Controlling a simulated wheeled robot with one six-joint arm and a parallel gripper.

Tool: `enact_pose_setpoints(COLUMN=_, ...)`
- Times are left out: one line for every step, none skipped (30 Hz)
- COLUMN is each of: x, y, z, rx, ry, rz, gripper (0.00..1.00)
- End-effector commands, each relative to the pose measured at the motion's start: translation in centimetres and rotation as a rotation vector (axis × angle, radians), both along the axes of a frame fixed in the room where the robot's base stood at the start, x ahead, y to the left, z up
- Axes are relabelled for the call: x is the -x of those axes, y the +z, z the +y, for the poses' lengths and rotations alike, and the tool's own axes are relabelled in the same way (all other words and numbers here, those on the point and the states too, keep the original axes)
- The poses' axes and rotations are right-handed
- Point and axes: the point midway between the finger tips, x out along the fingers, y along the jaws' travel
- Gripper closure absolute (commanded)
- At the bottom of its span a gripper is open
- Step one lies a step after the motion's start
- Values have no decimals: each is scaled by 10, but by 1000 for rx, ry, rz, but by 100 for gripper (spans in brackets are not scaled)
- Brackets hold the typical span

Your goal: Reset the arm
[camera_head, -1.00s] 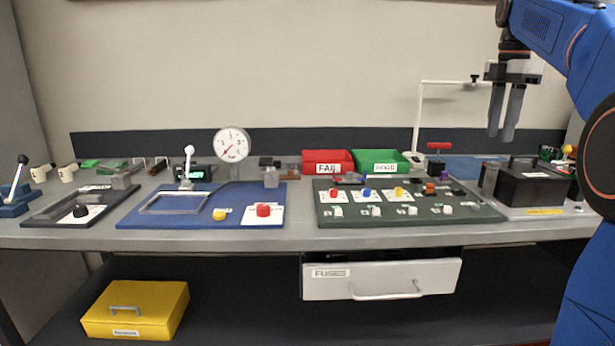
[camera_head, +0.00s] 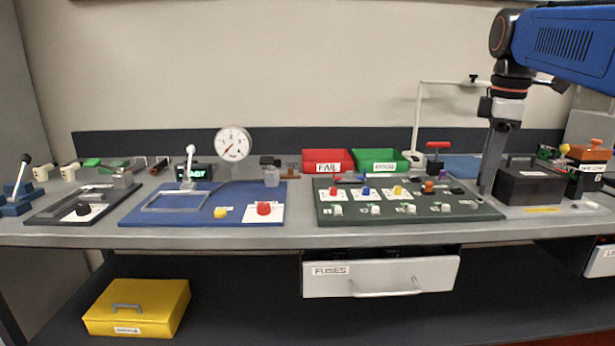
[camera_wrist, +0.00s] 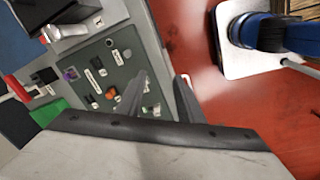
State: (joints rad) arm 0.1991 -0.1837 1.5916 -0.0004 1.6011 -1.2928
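My gripper (camera_head: 487,188) points straight down at the right of the bench, between the dark green panel (camera_head: 410,217) and the black box (camera_head: 527,187) in the head view. I see it edge-on there, so its fingers overlap. In the wrist view my gripper (camera_wrist: 161,78) shows two grey fingers standing apart with nothing between them. The green panel (camera_wrist: 125,45) lies beyond the left finger, and red floor lies beyond the right one. How high the fingertips are above the bench is hard to tell.
A red FAIL bin (camera_head: 328,155) and a green bin (camera_head: 380,154) stand at the back. The fuse drawer (camera_head: 380,275) stands out under the bench. A yellow case (camera_head: 136,300) sits on the lower shelf.

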Motion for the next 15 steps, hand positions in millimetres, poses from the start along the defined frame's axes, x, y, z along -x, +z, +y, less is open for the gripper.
enact_pose_setpoints(x=15, y=-11, z=8, rx=-6, ry=-49, rz=-15, gripper=66)
enact_pose_setpoints(x=21, y=-18, z=12, rx=-10, ry=-84, rz=-26, gripper=66)
enact_pose_setpoints(x=30, y=-27, z=18, rx=-17, ry=-131, rz=-39, gripper=66)
enact_pose_setpoints(x=37, y=-35, z=22, rx=-23, ry=-165, rz=-50, gripper=66)
enact_pose_setpoints(x=44, y=-42, z=26, rx=-29, ry=-200, rz=-60, gripper=66)
enact_pose_setpoints(x=53, y=-53, z=31, rx=-37, ry=-246, rz=-73, gripper=66)
enact_pose_setpoints(x=61, y=-60, z=34, rx=-45, ry=-282, rz=-85, gripper=66)
enact_pose_setpoints(x=68, y=-69, z=38, rx=-52, ry=-317, rz=-94, gripper=66)
enact_pose_setpoints(x=77, y=-80, z=42, rx=-63, ry=-364, rz=-107, gripper=66)
enact_pose_setpoints(x=85, y=-89, z=45, rx=-71, ry=-398, rz=-117, gripper=66)
enact_pose_setpoints(x=92, y=-98, z=49, rx=-80, ry=-432, rz=-127, gripper=66)
enact_pose_setpoints(x=101, y=-110, z=53, rx=-93, ry=-477, rz=-140, gripper=66)
enact_pose_setpoints(x=109, y=-119, z=56, rx=-103, ry=-513, rz=-149, gripper=66)
enact_pose_setpoints(x=116, y=-128, z=59, rx=-114, ry=-548, rz=-159, gripper=66)
enact_pose_setpoints(x=125, y=-141, z=62, rx=-128, ry=-593, rz=-172, gripper=66)
